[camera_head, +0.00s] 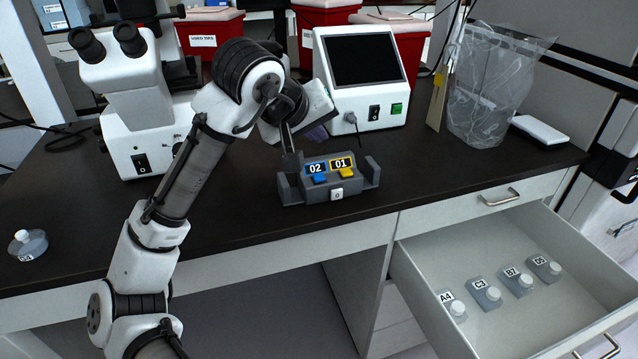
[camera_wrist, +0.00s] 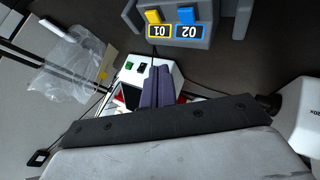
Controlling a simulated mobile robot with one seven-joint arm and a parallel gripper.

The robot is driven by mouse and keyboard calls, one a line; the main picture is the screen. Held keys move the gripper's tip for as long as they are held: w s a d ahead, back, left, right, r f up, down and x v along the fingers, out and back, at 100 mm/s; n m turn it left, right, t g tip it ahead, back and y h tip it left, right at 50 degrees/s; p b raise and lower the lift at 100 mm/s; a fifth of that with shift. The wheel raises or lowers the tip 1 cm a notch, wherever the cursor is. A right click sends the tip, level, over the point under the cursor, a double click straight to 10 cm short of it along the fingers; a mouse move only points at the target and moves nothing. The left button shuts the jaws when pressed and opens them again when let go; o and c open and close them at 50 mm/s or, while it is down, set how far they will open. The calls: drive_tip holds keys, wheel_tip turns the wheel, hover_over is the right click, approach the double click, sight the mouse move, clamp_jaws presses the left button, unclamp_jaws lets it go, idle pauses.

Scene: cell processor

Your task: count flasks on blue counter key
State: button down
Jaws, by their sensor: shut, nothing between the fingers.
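The grey counter device (camera_head: 292,188) stands on the dark bench. Its blue display reads 02 above a blue key (camera_head: 320,178), and its yellow display reads 01 above a yellow key (camera_head: 346,173). The blue key (camera_wrist: 187,15) and yellow key (camera_wrist: 154,16) also show at the top of the wrist view. My gripper (camera_head: 289,147) is shut and empty, near the device's back left end; its fingers (camera_wrist: 158,88) look apart from the keys. Several grey flasks with white caps, such as A4 (camera_head: 453,305) and D5 (camera_head: 544,268), lie in the open drawer. Another flask (camera_head: 28,246) is at the bench's left; its label is unclear.
A white microscope (camera_head: 130,90) stands at the left and a white screen device (camera_head: 365,80) behind the counter. A clear bag (camera_head: 485,95) stands at the right. The open drawer (camera_head: 430,265) juts out from the bench front.

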drive_tip(key=b, duration=0.3)
hover_over(316, 179)
wheel_tip(316, 179, down, 4)
drive_tip(key=shift+f, duration=0.95)
drive_tip(key=shift+b, duration=0.3)
idle(0.7)
drive_tip(key=shift+f, duration=0.4)
drive_tip(key=shift+f, duration=0.35)
idle(0.7)
drive_tip(key=shift+r, duration=0.15)
drive_tip(key=shift+r+p, duration=0.65)
